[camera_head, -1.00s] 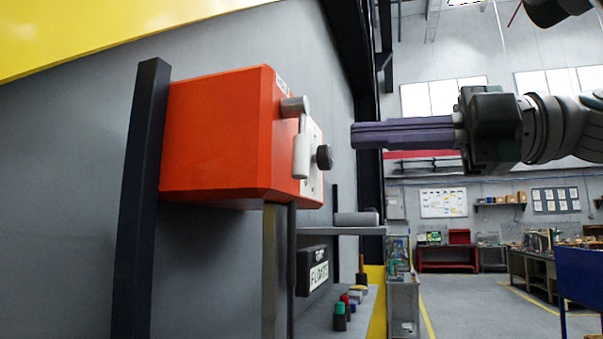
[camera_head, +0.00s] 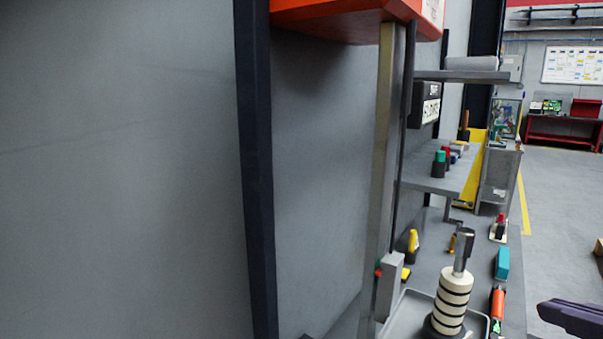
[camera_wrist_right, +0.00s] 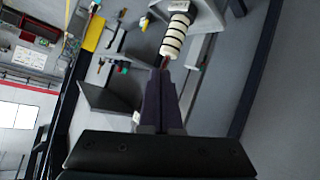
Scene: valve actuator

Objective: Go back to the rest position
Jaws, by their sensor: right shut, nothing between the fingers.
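My right gripper (camera_head: 570,318) shows as purple fingers at the lower right edge of the head view. In the right wrist view its fingers (camera_wrist_right: 161,85) lie together, shut and empty. The orange valve box (camera_head: 340,22) is at the top of the head view, with only its lower part in frame. Its lever and knob are out of frame. The gripper is well to the right of the box and below it, apart from it. My left gripper is not in view.
A dark post (camera_head: 257,180) stands by the grey wall. A lower bench holds a tray (camera_head: 402,318), a white ribbed cylinder (camera_head: 452,298), a teal box (camera_head: 502,262) and a red-handled tool (camera_head: 497,305). A shelf (camera_head: 440,175) holds small bottles. Open floor (camera_head: 565,200) lies at right.

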